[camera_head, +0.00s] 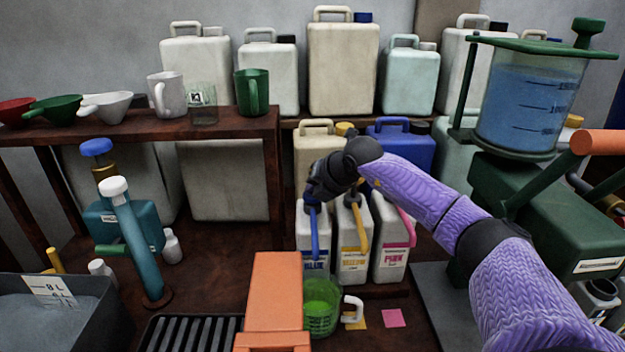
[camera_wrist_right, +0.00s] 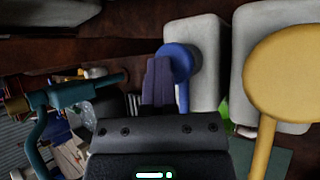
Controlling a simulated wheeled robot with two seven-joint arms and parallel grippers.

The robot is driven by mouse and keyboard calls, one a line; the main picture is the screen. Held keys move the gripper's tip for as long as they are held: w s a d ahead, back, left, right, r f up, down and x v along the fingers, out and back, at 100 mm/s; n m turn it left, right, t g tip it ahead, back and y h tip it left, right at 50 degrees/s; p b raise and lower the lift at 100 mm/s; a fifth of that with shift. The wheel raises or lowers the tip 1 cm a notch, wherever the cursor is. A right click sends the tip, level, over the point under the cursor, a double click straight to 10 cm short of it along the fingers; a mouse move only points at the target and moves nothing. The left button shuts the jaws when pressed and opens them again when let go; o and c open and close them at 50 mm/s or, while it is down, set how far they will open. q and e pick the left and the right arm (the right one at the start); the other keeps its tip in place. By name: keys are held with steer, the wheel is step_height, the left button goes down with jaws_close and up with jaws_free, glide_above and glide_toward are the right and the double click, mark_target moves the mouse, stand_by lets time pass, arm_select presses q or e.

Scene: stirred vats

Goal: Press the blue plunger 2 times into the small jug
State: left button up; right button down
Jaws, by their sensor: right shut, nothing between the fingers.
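The blue plunger (camera_head: 314,236) stands on a white bottle labelled BLUE (camera_head: 313,264), and its spout hangs down the front. My right gripper (camera_head: 313,198) is shut and empty, right at the plunger's top and partly hiding it. In the right wrist view the round blue plunger head (camera_wrist_right: 180,60) is close beside the tips of the shut fingers (camera_wrist_right: 158,75); I cannot tell whether they touch. The small jug (camera_head: 321,306) is clear, with green liquid and a white handle, and sits below the spout.
Bottles with yellow (camera_head: 354,235) and pink (camera_head: 405,225) pumps stand just right of the blue one. A blue-filled vat (camera_head: 527,105) is at the right. A shelf with cups (camera_head: 165,95) is at the left.

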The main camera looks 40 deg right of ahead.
steer(key=shift+s+f, duration=0.1)
steer(key=shift+f, duration=0.35)
steer(key=shift+a+f+b, duration=0.1)
steer(key=shift+f+b, duration=0.25)
steer(key=shift+f, duration=0.1)
steer(key=shift+r, duration=0.1)
steer(key=shift+r+p, duration=0.1)
steer(key=shift+p, duration=0.2)
steer(key=r+p, duration=0.3)
steer(key=r, duration=0.1)
steer(key=r+p, duration=0.2)
steer(key=shift+w+d+r+p, duration=0.15)
steer(key=shift+w+d+p, duration=0.15)
steer(key=shift+p, duration=0.05)
